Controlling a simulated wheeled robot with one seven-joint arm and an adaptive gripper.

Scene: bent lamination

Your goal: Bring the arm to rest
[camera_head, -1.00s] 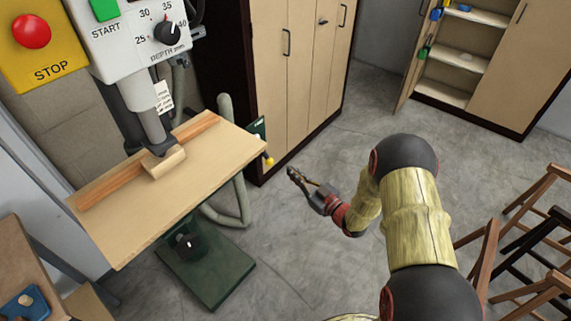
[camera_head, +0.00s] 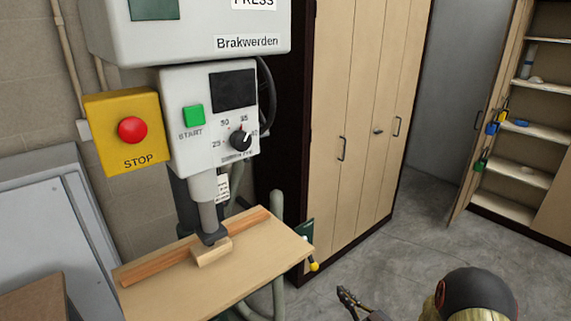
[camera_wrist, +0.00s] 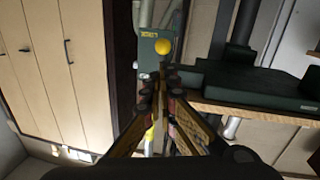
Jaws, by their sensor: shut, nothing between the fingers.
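My gripper (camera_head: 347,298) shows at the bottom edge of the head view, right of the press table and clear of it. Only its tip end and part of my arm are in that view; the rest is cut off by the frame. In the wrist view my gripper (camera_wrist: 160,88) has its fingers drawn together, with nothing held between them. Behind the fingertips in that view is a green plate with a yellow knob (camera_wrist: 163,46).
The press (camera_head: 210,115) has a red stop button (camera_head: 132,130) and a wooden table (camera_head: 265,262) with a small block (camera_head: 212,251) under its ram. Tall cabinets (camera_head: 350,100) stand behind. An open cupboard (camera_head: 520,150) is at right. Grey floor (camera_head: 400,260) between is clear.

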